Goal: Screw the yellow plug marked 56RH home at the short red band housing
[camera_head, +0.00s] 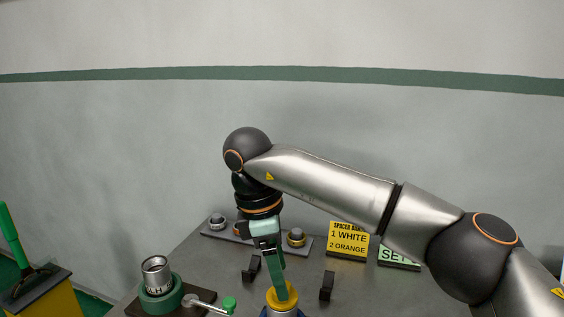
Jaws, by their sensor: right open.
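My right gripper (285,290) reaches down from its wrist in the middle of the picture. Its greenish jaws are open and its tips are at a yellow round piece (271,298) at the bottom edge. I cannot tell whether they touch it, and no marking on it can be read. The yellow piece sits on a silver body with blue below, cut off by the frame. A silver cylinder (157,267) with dark, partly hidden lettering stands in a green round vise (173,299) at the left. No red band shows. My left gripper is out of view.
A grey strip (266,241) with a silver and a brass fitting lies at the back. A yellow sign (348,241) reads "1 WHITE 2 ORANGE"; a pale green sign (397,255) is partly hidden. Two black blocks stand near the gripper. A green-knobbed lever (207,305) extends from the left vise.

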